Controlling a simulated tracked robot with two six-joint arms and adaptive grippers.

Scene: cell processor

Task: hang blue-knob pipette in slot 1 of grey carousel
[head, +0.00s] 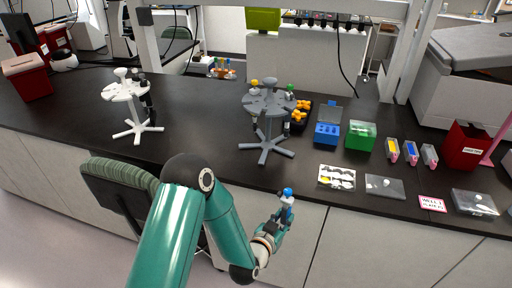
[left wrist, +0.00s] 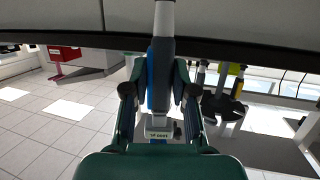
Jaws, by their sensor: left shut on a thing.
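The blue-knob pipette (head: 287,197) is held upright in my left gripper (head: 280,222), in front of the bench edge and below the bench top in the head view. In the left wrist view the two fingers of my left gripper (left wrist: 158,100) are closed on the pipette's body (left wrist: 163,62). The grey carousel (head: 268,104) stands on the bench, behind and a little left of the gripper, apart from it. The slot numbers are too small to read. My right gripper is not in view.
A white carousel (head: 129,92) with a dark pipette stands further left. A striped chair (head: 120,185) stands before the bench. Bench top between the carousels is clear.

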